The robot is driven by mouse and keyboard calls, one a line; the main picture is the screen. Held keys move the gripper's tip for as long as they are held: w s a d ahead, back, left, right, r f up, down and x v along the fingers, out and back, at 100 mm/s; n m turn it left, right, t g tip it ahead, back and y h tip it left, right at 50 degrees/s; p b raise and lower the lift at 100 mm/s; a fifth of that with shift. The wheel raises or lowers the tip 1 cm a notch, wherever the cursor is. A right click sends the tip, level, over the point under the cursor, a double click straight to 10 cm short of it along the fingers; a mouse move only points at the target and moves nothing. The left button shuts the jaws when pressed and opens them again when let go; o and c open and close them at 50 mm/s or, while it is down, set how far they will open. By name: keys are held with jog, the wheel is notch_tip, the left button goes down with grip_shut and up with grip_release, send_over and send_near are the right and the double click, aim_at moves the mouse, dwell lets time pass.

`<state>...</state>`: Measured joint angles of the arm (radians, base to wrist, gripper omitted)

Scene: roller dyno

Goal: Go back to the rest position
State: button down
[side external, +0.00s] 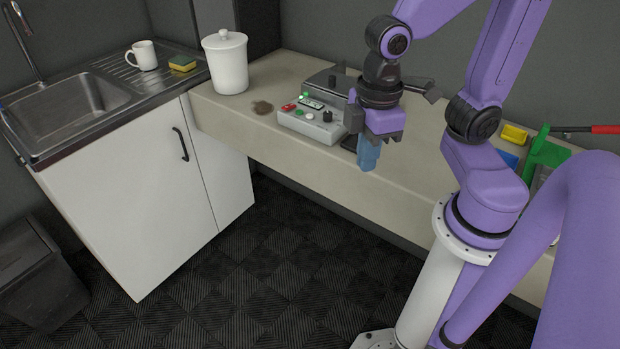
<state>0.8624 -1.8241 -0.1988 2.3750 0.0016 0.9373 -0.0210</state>
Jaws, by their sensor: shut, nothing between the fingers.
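The box has a red switch, a green light, several buttons and a dark knob on top. A dark flat part (331,80) stands behind the box, partly hidden by my gripper. I cannot tell whether my gripper touches anything.
A white lidded canister (226,63) and a dark stain (262,107) are on the counter (232,112) at left. A sink (75,105), mug (142,55) and sponge (182,63) are further left. Yellow, blue and green items (548,150) lie at right, partly behind my arm.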

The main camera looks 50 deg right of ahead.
jog(key=shift+n, duration=0.7)
jog(key=s, duration=0.1)
jog(key=s+d, duration=0.1)
jog(key=s, duration=0.1)
jog(key=s+f, duration=0.1)
jog(key=shift+s+d, duration=0.2)
jog(key=shift+d, duration=0.2)
dwell(0.5)
